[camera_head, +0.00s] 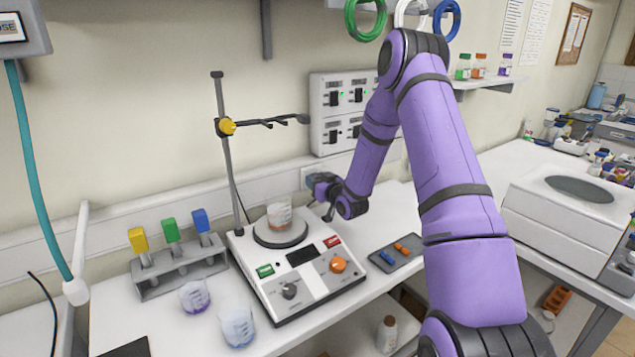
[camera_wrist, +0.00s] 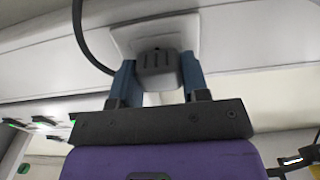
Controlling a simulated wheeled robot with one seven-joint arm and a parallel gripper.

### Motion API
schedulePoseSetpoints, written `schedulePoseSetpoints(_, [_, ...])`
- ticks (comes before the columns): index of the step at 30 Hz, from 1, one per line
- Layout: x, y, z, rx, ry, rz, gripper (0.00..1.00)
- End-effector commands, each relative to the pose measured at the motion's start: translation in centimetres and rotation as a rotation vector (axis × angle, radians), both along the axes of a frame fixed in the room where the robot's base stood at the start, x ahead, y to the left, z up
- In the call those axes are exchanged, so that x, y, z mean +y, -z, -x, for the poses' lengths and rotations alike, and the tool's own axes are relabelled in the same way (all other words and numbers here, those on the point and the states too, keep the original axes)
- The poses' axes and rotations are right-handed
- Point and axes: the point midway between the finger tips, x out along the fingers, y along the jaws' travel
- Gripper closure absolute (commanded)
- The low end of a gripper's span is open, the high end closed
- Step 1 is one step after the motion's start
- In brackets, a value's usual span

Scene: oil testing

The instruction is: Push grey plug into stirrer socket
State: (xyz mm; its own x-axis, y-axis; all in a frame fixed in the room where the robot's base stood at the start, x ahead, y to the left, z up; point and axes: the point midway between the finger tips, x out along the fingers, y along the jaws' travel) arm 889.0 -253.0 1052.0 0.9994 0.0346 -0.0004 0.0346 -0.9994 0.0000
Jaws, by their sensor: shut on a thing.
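The grey plug (camera_wrist: 158,70) sits between the blue fingers of my gripper (camera_wrist: 159,72) in the wrist view, and the gripper is shut on it. The white socket plate (camera_wrist: 124,38) on the wall is directly behind the plug. The plug overlaps the plate's middle and hides any holes. I cannot tell whether its pins are inside. In the head view my gripper (camera_head: 321,189) is at the wall behind the stirrer (camera_head: 306,300), against the socket plate (camera_head: 305,176). The plug is hidden there by the gripper.
A beaker (camera_head: 279,214) stands on the stirrer's plate, near a clamp stand (camera_head: 230,165). A dark tray (camera_head: 395,253) lies right of the stirrer. A dark cable (camera_wrist: 82,38) hangs left of the plate.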

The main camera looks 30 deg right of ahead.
Motion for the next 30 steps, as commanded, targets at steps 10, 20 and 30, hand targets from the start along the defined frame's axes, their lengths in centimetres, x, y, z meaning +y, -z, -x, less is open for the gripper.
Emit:
schedulePoseSetpoints(10, [0.0, 0.0, -0.2, -0.001, 0.0, 0.0, 0.28])
schedulePoseSetpoints(20, [-0.1, 0.0, 0.7, 0.001, 0.001, 0.0, 0.28])
schedulePoseSetpoints(30, [-0.3, 0.0, 6.6, 0.001, 0.002, -0.001, 0.28])
